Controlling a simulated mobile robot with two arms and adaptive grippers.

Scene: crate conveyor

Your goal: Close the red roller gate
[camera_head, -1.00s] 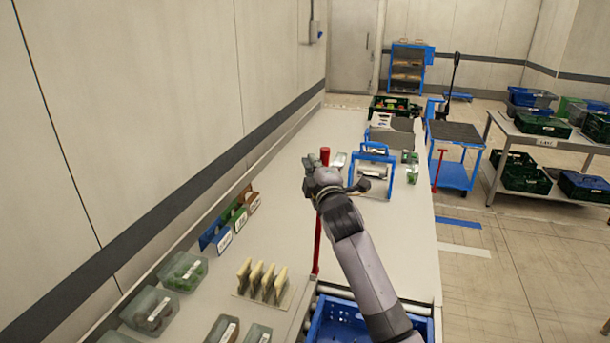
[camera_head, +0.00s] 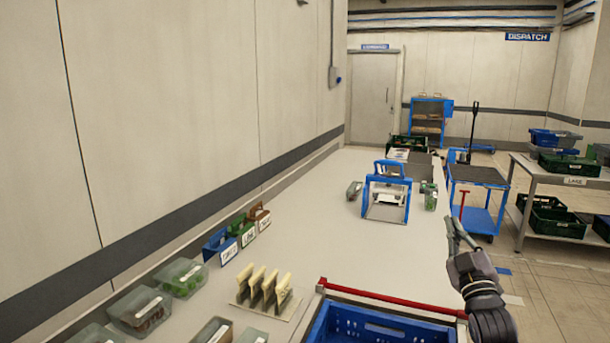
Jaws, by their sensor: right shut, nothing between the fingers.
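The red roller gate (camera_head: 390,299) is a long red bar. It lies level across the roller end of the bench, from a post at its left to the bench's right edge, just behind a blue crate (camera_head: 338,330). My right gripper (camera_head: 453,226) is shut and empty, above the gate's right end and apart from the bar. Its fingers point up. My right forearm hides part of the area around the bar's right end. My left gripper is not in view.
A blue-framed stand (camera_head: 371,189) stands farther back on the bench. Card dividers (camera_head: 264,286) and several lidded tubs (camera_head: 140,310) line the left side. A blue cart (camera_head: 478,218) and a table with crates (camera_head: 560,176) stand at the right. The bench middle is clear.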

